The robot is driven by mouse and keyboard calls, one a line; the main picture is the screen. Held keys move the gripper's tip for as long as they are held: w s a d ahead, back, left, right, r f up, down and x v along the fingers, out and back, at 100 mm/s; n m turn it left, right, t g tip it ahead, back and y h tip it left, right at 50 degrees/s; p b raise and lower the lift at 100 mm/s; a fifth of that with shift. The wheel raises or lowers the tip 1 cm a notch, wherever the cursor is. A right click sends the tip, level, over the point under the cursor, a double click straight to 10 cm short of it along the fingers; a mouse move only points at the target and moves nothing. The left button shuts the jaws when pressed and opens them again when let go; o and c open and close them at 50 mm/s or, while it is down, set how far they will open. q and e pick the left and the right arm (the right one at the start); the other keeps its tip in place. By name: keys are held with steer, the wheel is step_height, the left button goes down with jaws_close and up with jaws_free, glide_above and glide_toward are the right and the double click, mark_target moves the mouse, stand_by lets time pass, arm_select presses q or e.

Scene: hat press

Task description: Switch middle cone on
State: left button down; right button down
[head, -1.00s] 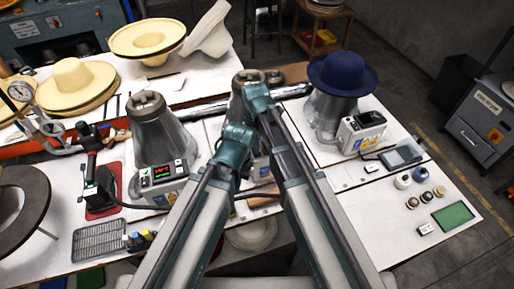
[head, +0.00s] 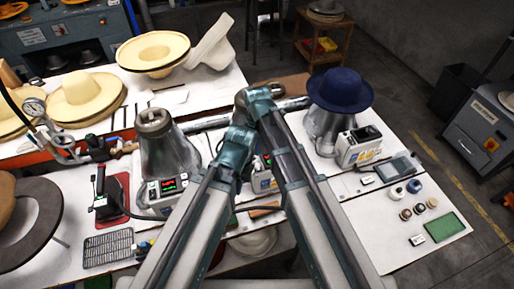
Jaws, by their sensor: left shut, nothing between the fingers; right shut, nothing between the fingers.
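The middle cone (head: 242,98) is mostly hidden behind my two arms; only a bit of its grey metal top shows. Its white control box (head: 262,178) shows partly between my arms, with a small reddish spot at its upper edge. Its switch cannot be made out. My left gripper (head: 239,138) is shut and empty, in front of the middle cone. My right gripper (head: 259,97) is shut and empty, higher in the picture, overlapping the cone's top. Fingertips are hard to see, and contact cannot be told.
The left metal cone (head: 165,150) has a box with a lit display (head: 168,186). The right cone (head: 320,125) carries a blue hat (head: 340,89) and has its own box (head: 360,148). Straw hats (head: 86,95) stand at the left; spools and a green pad (head: 445,227) lie at the right.

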step_height(320, 180, up, 7)
steer(key=p, duration=0.5)
steer(key=shift+f, duration=0.2)
steer(key=shift+s, duration=0.1)
steer(key=s+d+m, duration=0.5)
steer(key=d+m, duration=0.3)
steer(key=m, duration=0.3)
steer(key=s+d+m, duration=0.5)
steer(key=d+m, duration=0.4)
steer(key=m, duration=0.1)
steer(key=s+a+f+n+h+b, duration=0.1)
steer(key=s+a+f+n+b, duration=0.2)
steer(key=a+f+b, duration=0.8)
step_height(320, 180, down, 4)
steer(key=s+b, duration=0.2)
steer(key=b, duration=0.1)
steer(key=shift+s, duration=0.3)
steer(key=shift+a+r, duration=0.1)
